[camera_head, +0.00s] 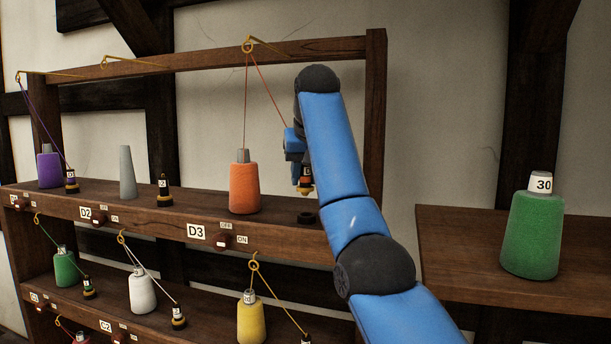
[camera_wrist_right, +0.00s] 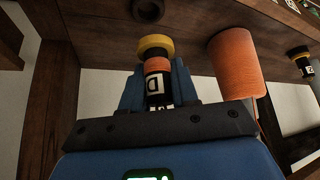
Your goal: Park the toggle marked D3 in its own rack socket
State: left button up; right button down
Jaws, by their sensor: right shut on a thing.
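The toggle (camera_head: 305,189) has a black body, an orange band and a yellow end. Its label in the right wrist view (camera_wrist_right: 153,86) shows a D; the rest is hard to read. My right gripper (camera_head: 303,174) is shut on it and holds it roughly upright, yellow end down, above the upper shelf. A dark ring-shaped socket (camera_head: 306,217) lies on the shelf below it, to the right of the D3 plate (camera_head: 196,232). The socket also shows in the right wrist view (camera_wrist_right: 147,9), apart from the toggle. My left gripper is not in view.
An orange thread cone (camera_head: 244,187) stands left of the toggle; its red thread runs over a brass eyelet (camera_head: 248,45) towards the toggle. A rack post (camera_head: 374,130) stands to the right. Other cones and toggles fill the left and lower shelf. A green cone (camera_head: 532,235) stands on the right-hand table.

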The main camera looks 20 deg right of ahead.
aim_at(305, 193)
jog(key=shift+f+b, duration=0.4)
jog(key=shift+f, duration=0.25)
jog(key=f, duration=0.1)
jog(key=w+f+b, duration=0.1)
jog(key=d+f+b, duration=0.1)
jog(key=shift+w+f, duration=0.1)
jog(key=shift+w, duration=0.05)
jog(key=shift+a+f+b, duration=0.1)
jog(key=shift+b, duration=0.3)
jog(key=shift+s+a+r, duration=0.2)
jog(key=shift+s+a, duration=0.05)
jog(key=shift+s, duration=0.15)
jog(key=shift+w+d+f, duration=0.15)
jog(key=shift+w, duration=0.1)
jog(key=shift+s, duration=0.1)
jog(key=shift+s, duration=0.2)
